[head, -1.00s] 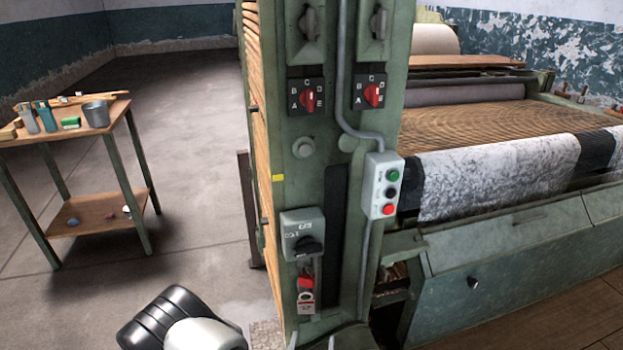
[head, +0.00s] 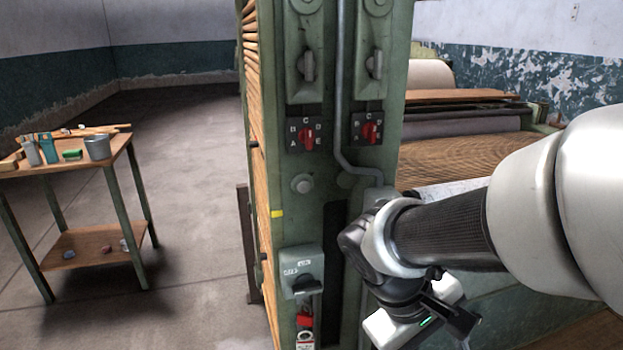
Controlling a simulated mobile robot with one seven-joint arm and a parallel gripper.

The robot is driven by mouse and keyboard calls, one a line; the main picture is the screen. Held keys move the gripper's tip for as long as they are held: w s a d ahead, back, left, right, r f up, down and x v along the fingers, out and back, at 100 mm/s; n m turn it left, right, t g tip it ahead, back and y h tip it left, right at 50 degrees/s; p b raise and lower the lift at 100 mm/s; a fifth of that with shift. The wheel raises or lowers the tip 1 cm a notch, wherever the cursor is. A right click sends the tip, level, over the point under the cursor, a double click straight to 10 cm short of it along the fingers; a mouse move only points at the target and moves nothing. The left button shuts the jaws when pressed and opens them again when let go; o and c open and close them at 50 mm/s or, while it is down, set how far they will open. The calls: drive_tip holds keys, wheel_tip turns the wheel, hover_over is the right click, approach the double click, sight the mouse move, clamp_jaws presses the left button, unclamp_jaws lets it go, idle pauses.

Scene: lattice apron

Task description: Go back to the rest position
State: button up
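My arm reaches in from the right edge, and my gripper (head: 420,318) hangs at its end in front of the green machine post (head: 335,215). The gripper is tilted, with pale parts on either side of a dark body and a small green light. Its fingertips are not clear enough to tell open from shut. I see nothing held in it. My wrist and gripper cover the push-button box on the post and much of the machine's right side.
The post carries two red selector knobs, left (head: 309,136) and right (head: 368,132), a grey switch (head: 301,272) and a red padlock with a tag (head: 304,322). Open floor (head: 190,190) lies between.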

drive_tip(key=a+r+m+t+y+p, duration=0.2)
drive_tip(key=r+p, duration=0.8)
drive_tip(key=r, duration=0.5)
drive_tip(key=a+r+m+t+y+p, duration=0.2)
drive_tip(key=r+p, duration=0.8)
drive_tip(key=r, duration=0.5)
drive_tip(key=shift+a+m+t+y, duration=0.3)
drive_tip(key=shift+a+t+y, duration=0.1)
drive_tip(key=shift+t+y, duration=0.4)
